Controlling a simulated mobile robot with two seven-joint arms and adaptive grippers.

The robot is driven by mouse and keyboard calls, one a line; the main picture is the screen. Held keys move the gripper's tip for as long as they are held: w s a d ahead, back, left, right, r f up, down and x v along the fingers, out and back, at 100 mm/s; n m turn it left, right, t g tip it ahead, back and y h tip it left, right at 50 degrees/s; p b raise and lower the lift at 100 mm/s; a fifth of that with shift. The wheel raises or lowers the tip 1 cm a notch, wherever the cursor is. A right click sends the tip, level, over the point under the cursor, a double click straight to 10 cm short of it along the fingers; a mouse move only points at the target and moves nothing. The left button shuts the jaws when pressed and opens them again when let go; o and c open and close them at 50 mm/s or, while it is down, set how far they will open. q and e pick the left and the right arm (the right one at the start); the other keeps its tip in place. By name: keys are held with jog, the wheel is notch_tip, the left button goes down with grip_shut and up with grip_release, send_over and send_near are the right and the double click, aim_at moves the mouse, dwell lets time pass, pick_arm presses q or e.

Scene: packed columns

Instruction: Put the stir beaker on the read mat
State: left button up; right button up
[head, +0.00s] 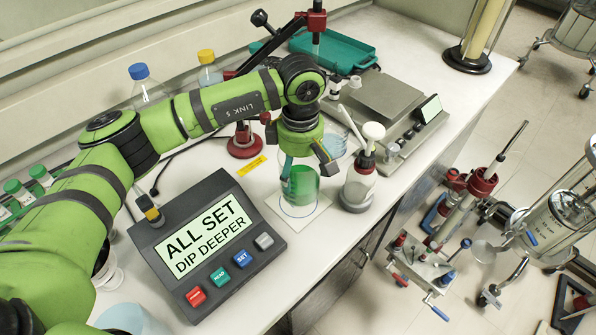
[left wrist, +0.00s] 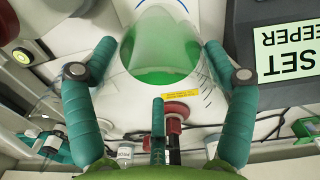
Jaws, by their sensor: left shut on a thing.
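My left gripper (head: 306,163) is shut on a clear glass beaker holding green liquid (head: 301,186). The beaker looks upright. Part of the mat is hidden behind the beaker.
A bottle with a round white top (head: 359,186) stands close to the right. A meter (head: 211,245) showing "ALL SET DIP DEEPER" sits to the left. A balance (head: 385,108), a teal tray (head: 338,52) and a red-based stand (head: 243,143) are behind. The bench edge is close to the right.

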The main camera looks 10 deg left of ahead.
pick_arm(q)
jog(key=shift+w+a+f, duration=0.1)
jog(key=shift+w+a, duration=0.05)
jog(key=shift+a, duration=0.05)
jog(key=shift+f+p, duration=0.25)
jog(key=shift+p, duration=0.05)
notch_tip(320, 180, down, 3)
jog(key=shift+f+p, duration=0.1)
jog(key=shift+p, duration=0.8)
jog(key=shift+f, duration=0.2)
jog(key=shift+f+b, duration=0.2)
jog(key=shift+b, duration=0.15)
jog(key=o, duration=1.4)
jog(key=shift+c, duration=0.2)
pick_arm(e)
notch_tip(320, 180, up, 2)
jog(key=shift+w+r, duration=0.1)
pick_arm(q)
jog(key=shift+r, duration=0.1)
